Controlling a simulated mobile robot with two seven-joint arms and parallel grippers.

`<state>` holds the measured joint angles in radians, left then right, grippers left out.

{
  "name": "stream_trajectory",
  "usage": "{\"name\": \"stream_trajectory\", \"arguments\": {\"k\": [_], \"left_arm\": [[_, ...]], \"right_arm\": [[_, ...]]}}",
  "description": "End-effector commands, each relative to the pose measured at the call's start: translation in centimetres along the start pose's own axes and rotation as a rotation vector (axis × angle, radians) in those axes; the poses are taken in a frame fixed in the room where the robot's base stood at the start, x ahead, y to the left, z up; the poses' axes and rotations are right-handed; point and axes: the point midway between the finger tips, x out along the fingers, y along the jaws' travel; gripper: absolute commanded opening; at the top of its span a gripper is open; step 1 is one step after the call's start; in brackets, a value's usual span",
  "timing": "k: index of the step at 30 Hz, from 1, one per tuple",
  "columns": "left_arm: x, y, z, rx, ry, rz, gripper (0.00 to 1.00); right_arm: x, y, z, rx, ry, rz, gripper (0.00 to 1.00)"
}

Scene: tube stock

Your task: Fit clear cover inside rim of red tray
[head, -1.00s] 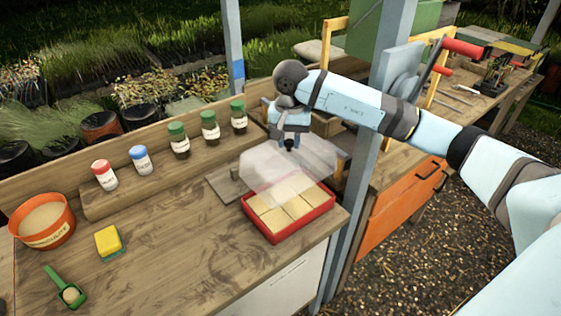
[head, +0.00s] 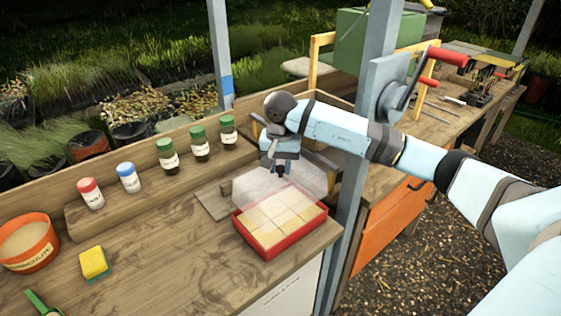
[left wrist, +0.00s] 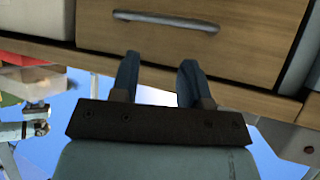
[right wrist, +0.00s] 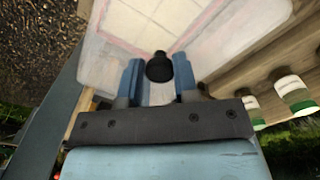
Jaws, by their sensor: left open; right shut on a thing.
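The red tray (head: 285,243) sits on the wooden bench top and holds several pale square blocks (head: 272,222). The clear cover (head: 252,188) hangs over the tray's back part, overlapping it in the head view; whether they touch is hard to tell. My right gripper (head: 279,170) is shut on the cover's dark knob, which shows between the fingers in the right wrist view (right wrist: 158,67). Through the cover (right wrist: 225,45) the tray's blocks and red rim show there. My left gripper (left wrist: 160,62) is open and empty, in front of a wooden drawer front; it is outside the head view.
A grey post (head: 355,180) stands close to the tray's right. Green-capped jars (head: 200,145) and red- and blue-capped shakers (head: 128,178) line a raised shelf behind. A yellow sponge (head: 94,262) and an orange tub (head: 30,243) are at left. The bench middle is clear.

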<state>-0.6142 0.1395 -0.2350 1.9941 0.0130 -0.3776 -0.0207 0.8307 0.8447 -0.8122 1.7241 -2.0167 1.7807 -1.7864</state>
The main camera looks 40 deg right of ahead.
Motion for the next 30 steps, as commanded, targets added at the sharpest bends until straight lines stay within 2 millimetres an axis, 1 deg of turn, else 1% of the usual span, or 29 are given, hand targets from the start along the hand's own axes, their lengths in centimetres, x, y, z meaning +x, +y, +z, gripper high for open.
{"name": "stream_trajectory", "arguments": {"k": [1,9,15,30], "left_arm": [[0.2,0.0,0.3,0.0,0.0,0.0,0.42],[1.0,0.0,1.5,-0.004,-0.004,0.001,0.42],[1.3,0.0,1.8,-0.008,-0.002,0.002,0.42],[1.4,0.0,1.8,-0.011,-0.003,0.001,0.42]], "right_arm": [[0.5,0.0,0.0,0.0,-0.001,0.0,0.0],[2.5,0.0,0.0,0.0,0.0,0.0,0.0],[3.5,0.0,0.0,0.0,0.0,-0.001,0.0],[3.7,0.0,0.0,0.0,0.0,-0.001,0.0]]}}
